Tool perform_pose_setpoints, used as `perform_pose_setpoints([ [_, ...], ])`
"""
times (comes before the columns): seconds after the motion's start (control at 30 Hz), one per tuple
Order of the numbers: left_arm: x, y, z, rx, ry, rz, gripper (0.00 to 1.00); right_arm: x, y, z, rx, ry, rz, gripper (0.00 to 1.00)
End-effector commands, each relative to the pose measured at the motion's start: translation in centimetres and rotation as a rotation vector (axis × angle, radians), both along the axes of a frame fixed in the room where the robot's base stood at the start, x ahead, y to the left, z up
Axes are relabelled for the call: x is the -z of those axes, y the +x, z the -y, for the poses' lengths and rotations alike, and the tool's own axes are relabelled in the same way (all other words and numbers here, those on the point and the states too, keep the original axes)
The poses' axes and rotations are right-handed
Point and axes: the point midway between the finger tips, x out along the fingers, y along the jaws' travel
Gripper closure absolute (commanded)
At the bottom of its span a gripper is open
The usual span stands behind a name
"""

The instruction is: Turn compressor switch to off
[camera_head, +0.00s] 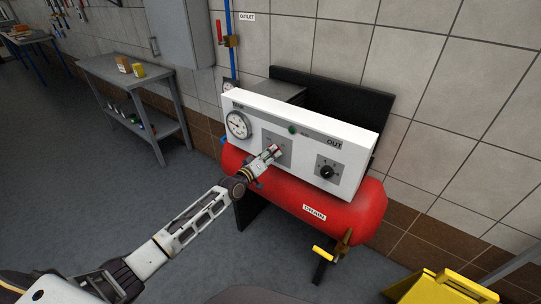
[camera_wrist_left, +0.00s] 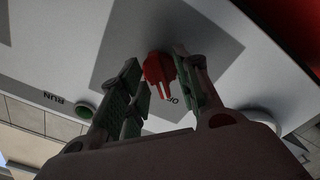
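The compressor is a red tank (camera_head: 300,198) with a white control panel (camera_head: 310,135) on top. The switch is a red knob (camera_wrist_left: 160,75) with a white pointer line, on a grey plate (camera_wrist_left: 120,40); in the wrist view its line points toward partly covered lettering. In the head view my left gripper (camera_head: 268,156) is at the grey plate and mostly covers the knob. In the left wrist view my left gripper (camera_wrist_left: 160,85) is open, with one finger on each side of the knob; whether they touch it I cannot tell. My right gripper is not in view.
The panel also carries a gauge (camera_head: 238,124), a green lamp (camera_head: 292,129) and a black dial (camera_head: 327,171). A yellow-handled drain valve (camera_head: 325,254) is below. A workbench (camera_head: 130,80) stands left, and a yellow object (camera_head: 445,288) is at the lower right.

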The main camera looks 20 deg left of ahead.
Motion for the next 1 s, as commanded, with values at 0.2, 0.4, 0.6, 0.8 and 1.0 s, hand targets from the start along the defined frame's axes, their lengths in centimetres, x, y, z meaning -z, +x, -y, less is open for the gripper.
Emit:
perform_pose_setpoints([
  [0.2, 0.0, 0.0, 0.0, 0.0, 0.001, 0.0, 0.67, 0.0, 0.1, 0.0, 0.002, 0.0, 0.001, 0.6],
  [0.4, 0.0, -0.5, -0.2, 0.0, 0.001, 0.0, 0.67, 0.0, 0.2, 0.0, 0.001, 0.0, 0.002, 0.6],
  [0.6, 0.0, -1.7, -0.7, 0.0, 0.001, 0.0, 0.67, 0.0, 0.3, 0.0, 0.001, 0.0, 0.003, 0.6],
  [0.8, 0.1, -3.2, -1.2, 0.0, 0.001, 0.0, 0.67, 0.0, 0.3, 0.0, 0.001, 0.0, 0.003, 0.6],
  [1.0, 0.0, -4.8, -1.7, 0.001, 0.001, 0.0, 0.67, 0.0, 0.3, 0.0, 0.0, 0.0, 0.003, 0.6],
])
